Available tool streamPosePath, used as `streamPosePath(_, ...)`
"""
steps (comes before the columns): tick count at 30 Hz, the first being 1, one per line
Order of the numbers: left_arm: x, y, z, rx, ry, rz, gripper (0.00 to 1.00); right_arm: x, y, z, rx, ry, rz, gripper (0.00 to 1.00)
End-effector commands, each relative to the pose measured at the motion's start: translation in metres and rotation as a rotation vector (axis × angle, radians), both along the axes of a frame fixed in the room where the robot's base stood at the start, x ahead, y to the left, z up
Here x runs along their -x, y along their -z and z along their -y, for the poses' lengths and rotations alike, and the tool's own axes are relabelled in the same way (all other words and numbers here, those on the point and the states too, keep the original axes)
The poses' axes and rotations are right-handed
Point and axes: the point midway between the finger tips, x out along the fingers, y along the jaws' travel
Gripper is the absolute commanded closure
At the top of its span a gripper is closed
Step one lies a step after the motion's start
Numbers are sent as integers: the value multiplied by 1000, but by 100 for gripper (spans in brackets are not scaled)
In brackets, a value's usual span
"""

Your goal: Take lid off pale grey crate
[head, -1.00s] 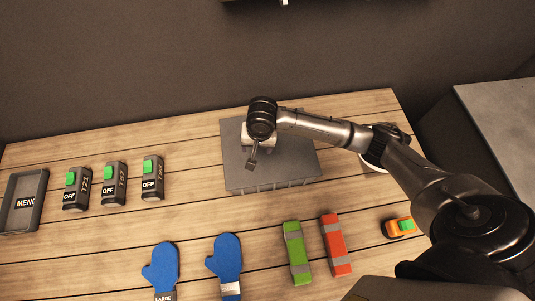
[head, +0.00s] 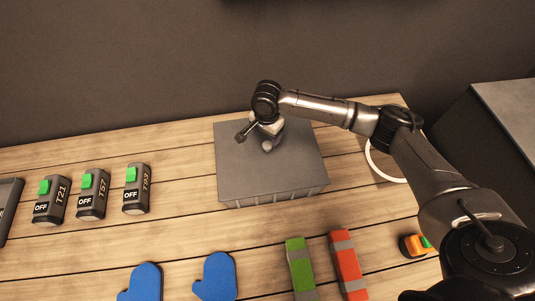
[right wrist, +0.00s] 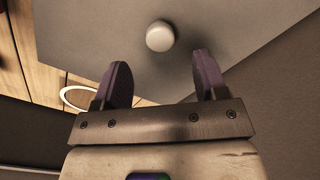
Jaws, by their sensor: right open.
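The pale grey crate (head: 278,195) stands on the wooden table, its flat grey lid (head: 295,150) on top. In the right wrist view the lid (right wrist: 95,30) fills much of the picture, with a round pale knob (right wrist: 160,36) on it. My right gripper (head: 254,138) is over the lid in the head view. In the right wrist view its two dark fingers (right wrist: 161,68) are spread, with nothing between them. The knob shows just beyond the fingertips, roughly centred between them. My left gripper is not in view.
Several grey devices with green switches (head: 91,193) stand left of the crate. Blue mitts (head: 216,276) and green (head: 300,268) and red (head: 347,266) bars lie in front. A white ring (head: 378,166) and an orange-green item (head: 414,245) are at right.

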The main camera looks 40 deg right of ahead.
Motion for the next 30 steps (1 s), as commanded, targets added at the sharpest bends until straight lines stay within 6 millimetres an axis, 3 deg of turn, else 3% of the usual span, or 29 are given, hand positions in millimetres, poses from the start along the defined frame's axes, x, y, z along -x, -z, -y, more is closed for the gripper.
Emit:
streamPosePath(3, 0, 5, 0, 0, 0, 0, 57, 0, 13, 0, 0, -1, 0, 34)
streamPosePath(13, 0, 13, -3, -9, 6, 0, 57, 0, 26, 1, 0, -2, 1, 34)
streamPosePath(23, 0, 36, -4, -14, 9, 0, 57, 0, 67, 3, 1, -2, 1, 34)
streamPosePath(30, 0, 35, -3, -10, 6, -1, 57, 0, 69, 3, 1, -3, 1, 34)
